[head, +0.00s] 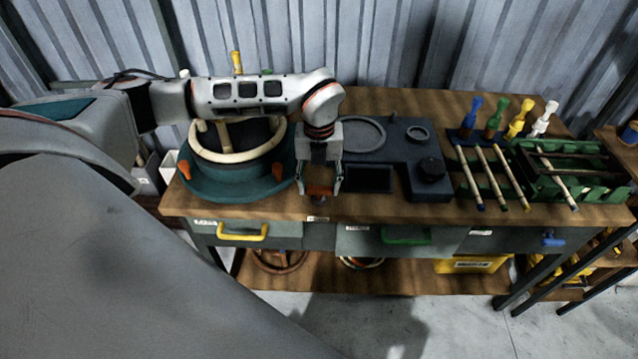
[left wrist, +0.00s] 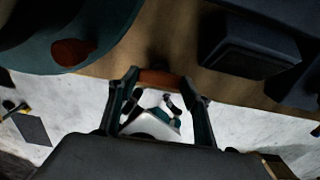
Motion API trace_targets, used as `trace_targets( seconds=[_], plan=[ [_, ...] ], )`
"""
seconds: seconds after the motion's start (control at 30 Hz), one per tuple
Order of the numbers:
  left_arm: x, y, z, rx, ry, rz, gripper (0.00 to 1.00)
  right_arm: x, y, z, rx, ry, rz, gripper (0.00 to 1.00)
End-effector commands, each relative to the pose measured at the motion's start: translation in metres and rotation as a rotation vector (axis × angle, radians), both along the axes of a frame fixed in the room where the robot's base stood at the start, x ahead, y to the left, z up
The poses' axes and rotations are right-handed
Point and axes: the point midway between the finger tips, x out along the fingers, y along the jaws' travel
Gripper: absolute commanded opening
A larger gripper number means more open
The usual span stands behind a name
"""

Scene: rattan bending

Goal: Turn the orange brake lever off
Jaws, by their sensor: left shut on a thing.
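The orange brake lever (head: 319,190) is at the front edge of the wooden table, between the teal round bending jig (head: 220,190) and the dark panel. In the left wrist view the lever (left wrist: 160,77) lies across between the two fingertips. My left gripper (head: 320,187) comes down over the lever from above and is shut on it; its fingers also show in the left wrist view (left wrist: 160,84). Part of the lever is hidden by the fingers. My right gripper is not in view.
The dark panel (head: 397,129) with a ring and a knob stands right of the gripper. A bent pale rattan ring (head: 236,156) sits on the teal jig, which has orange clamps (head: 277,170).

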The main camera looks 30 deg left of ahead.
Motion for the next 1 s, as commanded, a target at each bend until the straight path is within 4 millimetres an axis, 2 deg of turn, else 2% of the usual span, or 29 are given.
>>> trace_targets(
  seconds=[0.17, 0.2, 0.23, 0.67, 0.77, 1.0],
  plan=[
    [0.001, 0.0, 0.0, 0.0, -0.001, 0.001, 0.27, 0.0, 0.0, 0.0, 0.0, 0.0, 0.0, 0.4],
    [0.001, 0.0, 0.0, 0.0, -0.001, 0.001, 0.59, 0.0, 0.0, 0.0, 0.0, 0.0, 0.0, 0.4],
    [0.0, 0.0, 0.0, 0.0, -0.001, 0.001, 0.65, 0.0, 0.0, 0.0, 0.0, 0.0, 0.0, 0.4],
    [0.001, 0.0, 0.005, 0.0, -0.001, -0.001, 0.65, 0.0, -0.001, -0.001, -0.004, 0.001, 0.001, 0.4],
    [0.001, 0.0, 0.018, 0.0, -0.004, -0.001, 0.65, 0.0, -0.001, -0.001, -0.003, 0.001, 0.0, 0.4],
    [0.002, 0.0, 0.067, 0.0, -0.005, 0.0, 0.65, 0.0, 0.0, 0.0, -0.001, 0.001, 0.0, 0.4]
  ],
)
